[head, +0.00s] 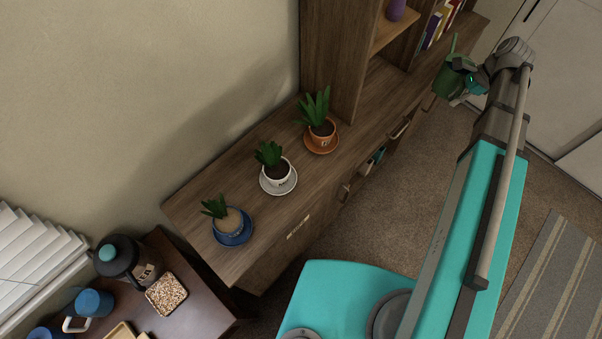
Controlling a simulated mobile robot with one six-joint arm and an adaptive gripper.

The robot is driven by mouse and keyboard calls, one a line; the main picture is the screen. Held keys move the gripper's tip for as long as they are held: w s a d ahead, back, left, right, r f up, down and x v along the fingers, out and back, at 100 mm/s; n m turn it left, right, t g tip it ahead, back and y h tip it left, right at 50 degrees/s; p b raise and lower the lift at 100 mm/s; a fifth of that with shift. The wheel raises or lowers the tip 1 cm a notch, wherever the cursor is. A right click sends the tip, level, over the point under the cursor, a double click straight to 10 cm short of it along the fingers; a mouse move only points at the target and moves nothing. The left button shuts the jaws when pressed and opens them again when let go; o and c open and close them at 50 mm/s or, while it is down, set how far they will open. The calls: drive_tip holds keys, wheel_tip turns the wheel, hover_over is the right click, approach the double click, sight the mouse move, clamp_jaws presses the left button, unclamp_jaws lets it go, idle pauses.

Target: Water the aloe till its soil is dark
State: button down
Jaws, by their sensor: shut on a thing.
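My gripper (468,78) is at the upper right, shut on a green watering can (453,80) with a thin spout pointing up in the picture. The can is held away from the plants. Three spiky-leaved potted plants stand in a row on the wooden cabinet top. The plant in the blue pot (230,224) at the near left has pale tan soil (229,219). The plant in the white pot (276,178) in the middle has dark soil. The plant in the orange pot (322,137) farther back also has dark soil. I cannot tell for certain which is the aloe.
Each pot sits on a saucer on the cabinet (185,205). Upright shelves with books (435,30) rise behind the orange pot. A dark side table at lower left holds a lidded jug (120,259), a blue mug (94,303) and a tray of grains (167,294).

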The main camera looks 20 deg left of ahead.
sight(463, 88)
drive_tip(key=shift+r+p, duration=3.3)
drive_tip(key=shift+r, duration=0.4)
drive_tip(key=shift+s, duration=0.25)
